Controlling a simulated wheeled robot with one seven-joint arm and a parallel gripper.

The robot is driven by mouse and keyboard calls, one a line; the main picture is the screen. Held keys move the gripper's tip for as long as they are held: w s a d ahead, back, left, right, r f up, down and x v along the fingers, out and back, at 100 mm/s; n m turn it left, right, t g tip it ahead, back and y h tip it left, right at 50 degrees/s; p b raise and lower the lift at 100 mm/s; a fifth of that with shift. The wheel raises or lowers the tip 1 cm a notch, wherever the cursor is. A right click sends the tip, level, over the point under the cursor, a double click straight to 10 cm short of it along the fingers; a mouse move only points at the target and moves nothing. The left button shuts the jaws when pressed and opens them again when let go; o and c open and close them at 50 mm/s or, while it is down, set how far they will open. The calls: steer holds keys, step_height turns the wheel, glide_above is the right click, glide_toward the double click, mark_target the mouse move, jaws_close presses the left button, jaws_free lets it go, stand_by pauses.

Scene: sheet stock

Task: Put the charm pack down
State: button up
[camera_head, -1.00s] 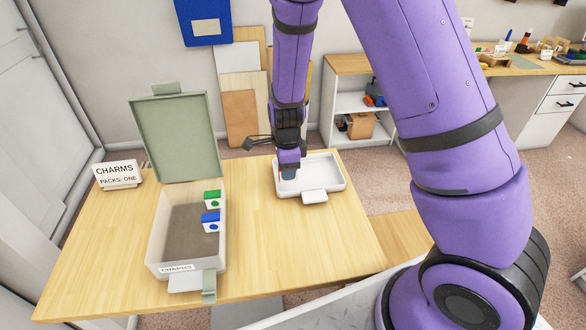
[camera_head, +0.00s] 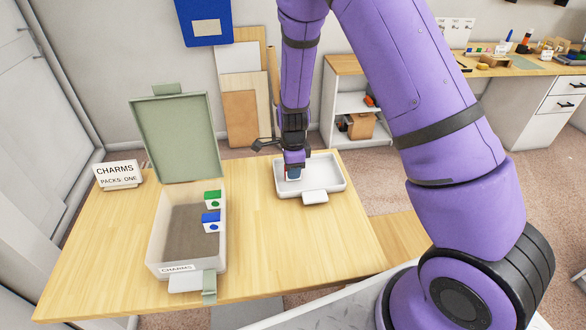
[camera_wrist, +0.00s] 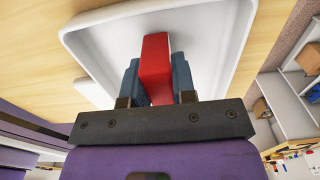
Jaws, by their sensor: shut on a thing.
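The charm pack (camera_wrist: 156,66) is a red block in the wrist view, held between the two blue-grey fingers of my gripper (camera_wrist: 157,80). In the head view my gripper (camera_head: 293,174) reaches down into a white tray (camera_head: 337,172) on the wooden table, and the pack is mostly hidden there. The tray also fills much of the wrist view (camera_wrist: 217,40). The pack is over or in the tray; I cannot tell whether it touches the tray floor.
An open box labelled CHARMS (camera_head: 157,237) holds a green-topped pack (camera_head: 212,199) and a blue-topped pack (camera_head: 211,222). Its green lid (camera_head: 177,137) stands open. A sign (camera_head: 118,174) reads CHARMS, PACKS: ONE. The table between box and tray is clear.

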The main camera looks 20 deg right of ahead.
steer(key=shift+f, duration=0.15)
steer(key=o, duration=0.9)
